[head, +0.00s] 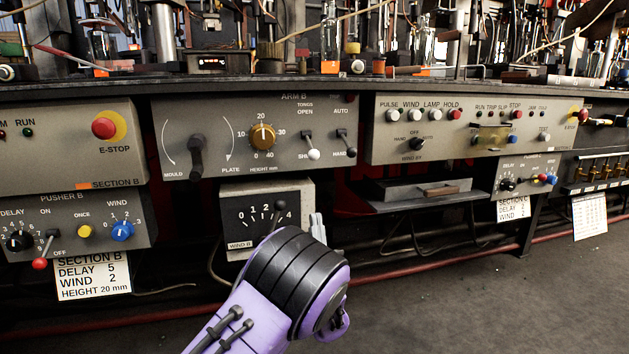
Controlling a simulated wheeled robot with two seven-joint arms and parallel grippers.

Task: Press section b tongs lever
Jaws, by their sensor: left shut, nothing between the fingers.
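The ARM B panel (185,150) is at the centre-left of the head view. Its tongs lever (313,154) has a white knob and hangs down at the SHUT end, below the OPEN label. Just to its right is the AUTO/HAND lever (350,151) with a dark knob, also pointing down. My left gripper (317,222) is at the end of the purple arm, below the tongs lever and apart from it. Its grey fingertips point up and are together, with nothing between them. The arm's wrist hides the lower part of the gripper. My right gripper is out of view.
The WIND B box (235,191) with a black-knobbed lever is just left of my gripper. A large MOULD/PLATE lever (196,155) and height dial (262,137) share the ARM B panel. An open shelf (415,193) is to the right. E-stop button (104,128) is far left.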

